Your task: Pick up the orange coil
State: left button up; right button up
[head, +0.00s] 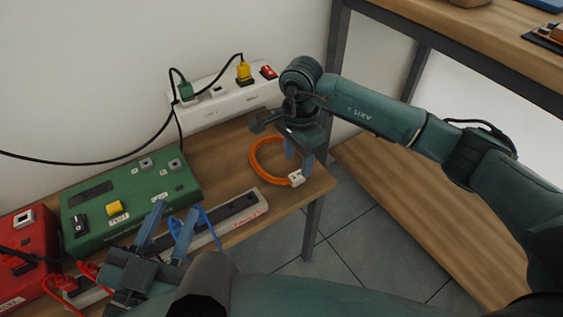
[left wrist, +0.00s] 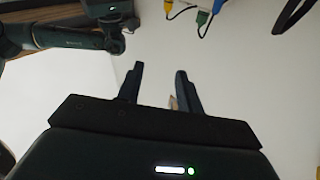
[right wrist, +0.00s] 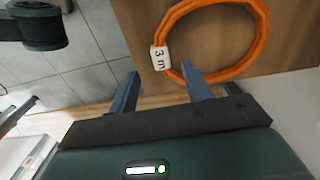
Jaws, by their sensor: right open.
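The orange coil (head: 254,160) lies flat near the right end of the wooden bench, with a white tag (head: 297,177) on its right side. In the right wrist view the coil (right wrist: 262,35) is a ring on the wood, and its tag reads "3 m" (right wrist: 159,57). My right gripper (head: 297,163) is open at the coil's right edge. In the right wrist view the tag shows between its fingertips (right wrist: 160,69), and one finger overlaps the ring; contact cannot be told. My left gripper (head: 178,208) is open and empty over the bench front, also in the left wrist view (left wrist: 158,68).
A green box (head: 130,200) and a red box (head: 30,245) stand at left. A white power strip (head: 225,103) with plugs runs along the wall. Another strip (head: 240,212) lies in front of the coil. A table leg (head: 337,75) stands just behind right.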

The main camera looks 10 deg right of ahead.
aim_at(297, 175)
notch_tip(297, 175, down, 4)
jog(key=shift+f+b, duration=0.25)
jog(key=shift+b, duration=0.75)
jog(key=shift+f, duration=0.35)
jog(key=c, duration=0.4)
pick_arm(q)
jog(key=shift+w+d+f+h, duration=0.1)
jog(key=shift+d+h, duration=0.1)
jog(key=shift+h, duration=0.1)
pick_arm(e)
grip_shut()
jog(key=shift+r, duration=0.15)
jog(key=shift+r, duration=0.55)
pick_arm(q)
jog(key=p, duration=0.2)
jog(key=a+y+p, duration=0.1)
jog(key=p, duration=0.2)
jog(key=shift+s+m, duration=0.25)
jog(key=shift+m, duration=0.05)
pick_arm(e)
notch_tip(297, 175, up, 17)
